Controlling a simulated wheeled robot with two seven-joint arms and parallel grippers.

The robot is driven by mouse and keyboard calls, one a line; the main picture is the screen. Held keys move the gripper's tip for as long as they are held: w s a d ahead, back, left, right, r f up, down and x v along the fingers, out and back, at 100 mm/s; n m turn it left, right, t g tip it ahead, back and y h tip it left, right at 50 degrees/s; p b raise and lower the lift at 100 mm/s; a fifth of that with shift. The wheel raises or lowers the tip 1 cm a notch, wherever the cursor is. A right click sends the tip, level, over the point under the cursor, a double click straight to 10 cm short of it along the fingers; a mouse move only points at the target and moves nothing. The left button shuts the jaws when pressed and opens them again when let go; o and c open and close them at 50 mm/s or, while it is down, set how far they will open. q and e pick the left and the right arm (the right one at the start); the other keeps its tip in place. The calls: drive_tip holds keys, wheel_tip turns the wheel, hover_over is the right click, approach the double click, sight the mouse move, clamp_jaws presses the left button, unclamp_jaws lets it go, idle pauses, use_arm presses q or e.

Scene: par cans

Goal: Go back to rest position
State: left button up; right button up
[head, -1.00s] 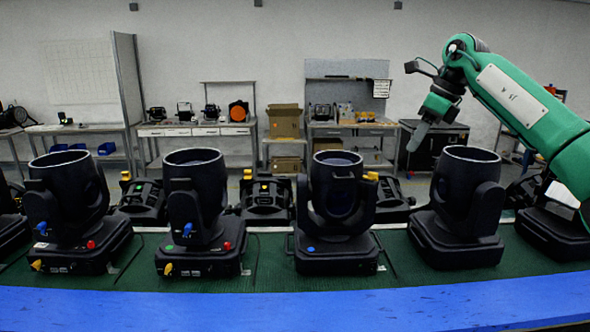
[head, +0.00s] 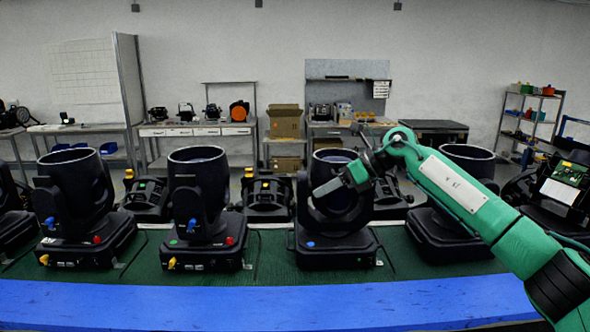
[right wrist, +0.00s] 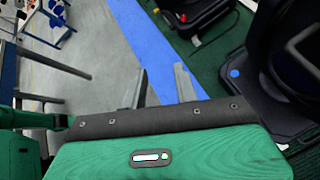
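Several black par cans stand in a row on the green belt. One with a blue dot (head: 337,249) is at the centre, and others stand at the left (head: 75,195), left of centre (head: 199,195) and right (head: 462,238). My right gripper (head: 326,187) is in front of the centre can's head and hides part of it. In the right wrist view its two grey fingers (right wrist: 160,75) stand apart with nothing between them. In that view a can's base with a blue dot (right wrist: 236,82) lies to the right of the fingers. My left gripper is not in view.
A blue edge (head: 200,303) runs along the front of the belt. More black units (head: 267,196) stand behind the row. A green circuit board (head: 570,174) sits on the unit at far right. Workbenches, a cardboard box (head: 284,121) and a shelf (head: 530,115) are farther back.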

drive_tip(key=s+a+f+m+t+y, duration=0.65)
drive_tip(key=a+m+y, duration=0.25)
drive_tip(key=a+m, duration=0.15)
drive_tip(key=s+d+f+m+t+h, duration=0.2)
drive_tip(key=s+d+f+m+h, duration=0.35)
drive_tip(key=f+m, duration=0.35)
drive_tip(key=s+d+f+m+t+h, duration=0.2)
drive_tip(key=s+d+f+m+h, duration=0.2)
drive_tip(key=d+f+m+h, duration=0.5)
drive_tip(key=s+d+f+m+t+h, duration=0.2)
drive_tip(key=s+d+f+m+h, duration=0.3)
drive_tip(key=m, duration=0.7)
drive_tip(key=s+d+f+m+g, duration=0.2)
drive_tip(key=s+f+g, duration=0.2)
drive_tip(key=s, duration=0.5)
drive_tip(key=s+d+f+m+g, duration=0.2)
drive_tip(key=s+f+g, duration=0.15)
drive_tip(key=s, duration=0.55)
drive_tip(key=s+d+f+m+g, duration=0.25)
drive_tip(key=s+f, duration=0.25)
drive_tip(key=s, duration=0.4)
wheel_tip(320, 180, down, 32)
drive_tip(key=s+g, duration=0.1)
drive_tip(key=g, duration=0.2)
drive_tip(key=s+d+f+n, duration=0.1)
drive_tip(key=s+d+f, duration=0.2)
drive_tip(key=s+f, duration=1.5)
drive_tip(key=shift+s+d+f+g, duration=0.15)
drive_tip(key=shift+s+f+g, duration=0.25)
drive_tip(key=shift+s, duration=0.15)
